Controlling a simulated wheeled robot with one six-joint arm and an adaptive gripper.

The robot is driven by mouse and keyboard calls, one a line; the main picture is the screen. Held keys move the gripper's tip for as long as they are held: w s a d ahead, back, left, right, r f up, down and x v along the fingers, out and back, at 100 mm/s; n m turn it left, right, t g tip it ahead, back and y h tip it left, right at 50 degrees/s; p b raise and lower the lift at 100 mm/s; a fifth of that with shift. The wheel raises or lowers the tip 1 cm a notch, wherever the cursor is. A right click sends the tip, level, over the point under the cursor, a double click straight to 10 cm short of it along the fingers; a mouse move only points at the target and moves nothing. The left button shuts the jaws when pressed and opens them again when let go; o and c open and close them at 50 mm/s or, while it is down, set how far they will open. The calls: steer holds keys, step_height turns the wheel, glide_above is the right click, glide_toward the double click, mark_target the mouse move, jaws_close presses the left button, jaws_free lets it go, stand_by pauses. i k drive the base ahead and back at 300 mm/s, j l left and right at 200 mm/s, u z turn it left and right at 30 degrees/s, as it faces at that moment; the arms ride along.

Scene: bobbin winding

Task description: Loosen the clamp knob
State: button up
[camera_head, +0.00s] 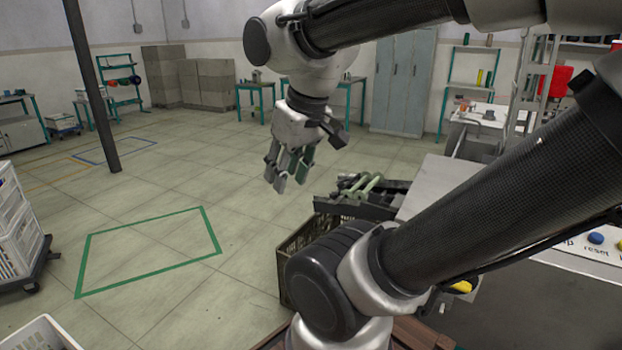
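My gripper (290,181) hangs in the air, pointing down, near the middle of the view. Its fingers look apart, with nothing seen between them. To its lower right is a dark metal fixture (333,207) with pale green rod-like parts (368,187) on top, at the left end of a grey machine bench (448,183). The gripper is apart from this fixture, up and to its left. I cannot make out for sure which part is the clamp knob. My own arm hides much of the bench.
A dark crate (291,262) stands on the floor below the fixture. A panel with a blue button (595,237) and the word "reset" is at the right. A dark post (92,85) stands at the left.

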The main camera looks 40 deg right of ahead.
mark_target(332, 196)
steer(key=i+z, duration=0.2)
steer(key=i, duration=2.85)
steer(key=i+z, duration=0.35)
steer(key=i+j+z, duration=0.1)
steer(key=i+z, duration=0.3)
steer(key=i+j+z, duration=0.25)
steer(key=z, duration=0.3)
steer(key=i+j+z, duration=0.3)
steer(key=z, duration=0.25)
steer(key=i+j+z, duration=0.15)
steer(key=j+z, duration=1.5)
steer(key=k+j+z, duration=0.1)
steer(key=j+z, duration=0.3)
steer(key=z, duration=0.15)
steer(key=k+j+z, duration=0.25)
steer(key=j+z, duration=0.15)
steer(key=z, duration=0.15)
steer(key=k+j+z, duration=0.3)
steer(key=z, duration=0.25)
steer(key=i+u, duration=0.15)
steer(key=i, duration=0.35)
steer(key=i+l+u, duration=0.15)
steer(key=i, duration=0.35)
steer(key=i+l+u, duration=0.2)
steer(key=i, duration=0.3)
